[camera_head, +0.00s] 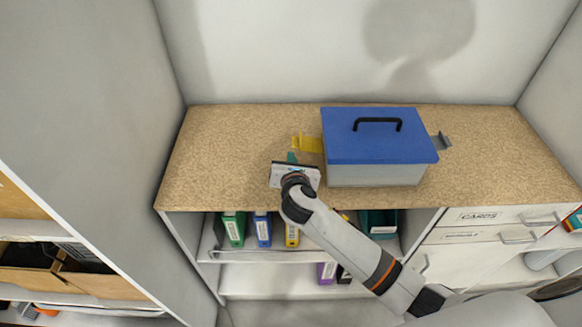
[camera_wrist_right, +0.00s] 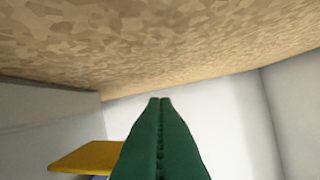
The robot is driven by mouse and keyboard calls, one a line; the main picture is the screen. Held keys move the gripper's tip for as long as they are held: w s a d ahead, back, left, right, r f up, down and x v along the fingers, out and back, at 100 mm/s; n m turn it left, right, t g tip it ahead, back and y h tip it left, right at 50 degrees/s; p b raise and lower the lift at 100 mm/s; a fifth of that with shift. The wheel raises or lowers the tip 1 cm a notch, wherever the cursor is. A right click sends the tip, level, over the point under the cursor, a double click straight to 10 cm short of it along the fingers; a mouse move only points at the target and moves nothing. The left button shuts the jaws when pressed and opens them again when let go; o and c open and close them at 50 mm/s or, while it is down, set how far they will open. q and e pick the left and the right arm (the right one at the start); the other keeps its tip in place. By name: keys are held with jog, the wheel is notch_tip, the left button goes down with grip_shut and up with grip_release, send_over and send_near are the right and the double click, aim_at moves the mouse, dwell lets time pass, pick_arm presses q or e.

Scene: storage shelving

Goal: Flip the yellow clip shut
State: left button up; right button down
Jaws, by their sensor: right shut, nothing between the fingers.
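The box with a blue lid (camera_head: 375,150) and grey body (camera_head: 375,176) stands on the speckled counter. The yellow clip (camera_head: 306,143) sticks out flat from the box's left side, swung away from the wall. In the right wrist view the yellow clip (camera_wrist_right: 88,157) is a flat plate at the lower left. My right gripper (camera_head: 292,157) is just in front of the clip, left of the box. Its green fingers (camera_wrist_right: 161,100) are pressed together and empty, apart from the clip in the wrist view. My left gripper is not in view.
A grey clip (camera_head: 441,141) sticks out on the box's right side. The lid has a black handle (camera_head: 377,123). The counter (camera_head: 230,150) is clear to the left. Several binders (camera_head: 263,229) stand on the shelf below, and a white wall is behind.

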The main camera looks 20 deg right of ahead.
aim_at(294, 146)
jog(key=shift+s+d+r, duration=0.15)
jog(key=shift+r, duration=0.4)
jog(key=shift+s+d+r, duration=0.1)
jog(key=shift+r, duration=0.4)
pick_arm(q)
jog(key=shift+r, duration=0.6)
pick_arm(e)
jog(key=shift+w+f, duration=0.1)
pick_arm(q)
jog(key=shift+p, duration=0.3)
